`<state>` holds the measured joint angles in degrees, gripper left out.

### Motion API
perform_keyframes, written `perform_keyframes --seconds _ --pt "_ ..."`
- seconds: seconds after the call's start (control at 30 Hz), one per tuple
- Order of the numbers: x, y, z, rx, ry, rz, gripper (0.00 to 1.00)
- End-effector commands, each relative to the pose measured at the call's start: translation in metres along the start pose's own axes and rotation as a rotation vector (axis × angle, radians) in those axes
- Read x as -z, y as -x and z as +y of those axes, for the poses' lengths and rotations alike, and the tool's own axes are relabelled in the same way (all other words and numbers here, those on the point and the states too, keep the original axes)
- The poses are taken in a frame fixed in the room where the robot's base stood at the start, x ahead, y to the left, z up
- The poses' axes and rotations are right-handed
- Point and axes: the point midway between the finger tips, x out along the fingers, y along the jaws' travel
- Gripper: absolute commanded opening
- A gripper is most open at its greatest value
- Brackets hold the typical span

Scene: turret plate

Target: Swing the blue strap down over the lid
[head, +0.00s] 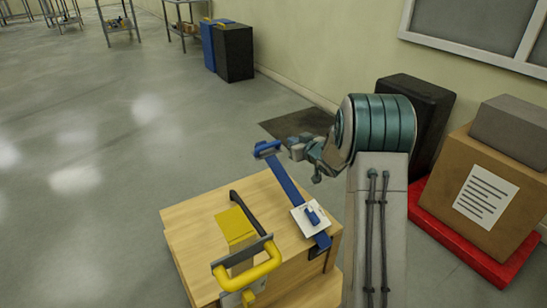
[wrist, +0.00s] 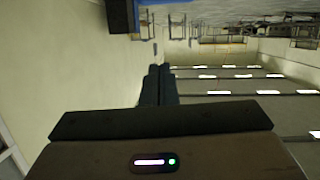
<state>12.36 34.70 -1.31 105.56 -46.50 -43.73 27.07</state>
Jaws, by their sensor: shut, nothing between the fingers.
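The blue strap (head: 288,185) is a long straight bar at the right side of the wooden bench top.
A yellow looped handle (head: 258,272) stands at the front of the wooden bench (head: 190,222). A cardboard box (head: 482,200) on a red base and a black case (head: 425,100) are at right. Open floor (head: 90,190) lies to the left.

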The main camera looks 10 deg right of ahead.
Motion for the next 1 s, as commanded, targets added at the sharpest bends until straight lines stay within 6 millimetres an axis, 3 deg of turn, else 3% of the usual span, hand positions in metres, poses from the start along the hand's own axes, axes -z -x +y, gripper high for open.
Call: perform_keyframes --seconds 0.03,0.17,0.37,0.9,1.0 --pt "-0.016 -0.008 0.0 0.022 -0.004 0.015 0.0" --pt "-0.027 -0.015 -0.002 0.062 -0.008 0.045 0.0" --pt "-0.028 -0.03 -0.005 0.076 -0.009 0.055 0.0" --pt "-0.024 -0.117 -0.011 0.074 -0.007 0.053 0.0" --pt "-0.038 -0.13 -0.012 0.074 -0.009 0.051 0.0"
